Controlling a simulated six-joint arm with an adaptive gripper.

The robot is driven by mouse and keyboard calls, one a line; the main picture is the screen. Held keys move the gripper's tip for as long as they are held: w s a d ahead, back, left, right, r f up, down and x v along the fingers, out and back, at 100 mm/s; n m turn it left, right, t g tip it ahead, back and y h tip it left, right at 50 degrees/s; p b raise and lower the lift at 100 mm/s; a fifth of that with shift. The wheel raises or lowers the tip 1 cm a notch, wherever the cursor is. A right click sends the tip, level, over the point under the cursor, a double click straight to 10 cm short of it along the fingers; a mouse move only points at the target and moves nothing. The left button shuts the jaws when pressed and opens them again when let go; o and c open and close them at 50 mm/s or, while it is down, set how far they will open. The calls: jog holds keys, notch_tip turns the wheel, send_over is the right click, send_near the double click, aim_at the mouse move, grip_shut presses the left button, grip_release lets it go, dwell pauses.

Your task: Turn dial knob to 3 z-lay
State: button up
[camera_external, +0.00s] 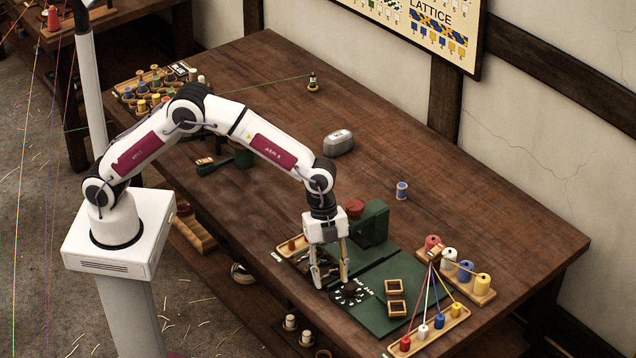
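A dark round dial (349,293) with pale marks around it lies on the green panel near the table's front edge. Its knob is small and partly hidden, and I cannot read its numbers or setting. My gripper (331,280) points down just above and left of the dial in the picture. Its two fingers are spread apart with a gap between them. I see nothing clearly held, and I cannot tell whether a finger touches the knob.
A green block with a red top (371,222) stands behind my gripper. A rack of coloured bobbins (467,277) with strung threads stands further right. A grey object (339,142) and blue spool (402,190) sit further back.

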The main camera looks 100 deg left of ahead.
aim_at(350, 286)
jog(key=shift+w+a+r+n+t+y, duration=0.1)
jog(key=shift+w+a+n+t+y, duration=0.35)
jog(key=shift+n, duration=2.65)
jog(key=shift+w+a+n+t+y, duration=0.1)
jog(key=shift+a+n+t+y, duration=0.65)
jog(key=shift+n, duration=2.35)
jog(key=shift+w+a+r+n+t+y, duration=0.15)
jog(key=shift+n+y, duration=0.85)
jog(key=shift+n, duration=2.1)
jog(key=shift+f, duration=0.1)
jog(key=shift+f, duration=0.1)
jog(key=shift+x, duration=3.8)
jog(key=shift+w, duration=0.1)
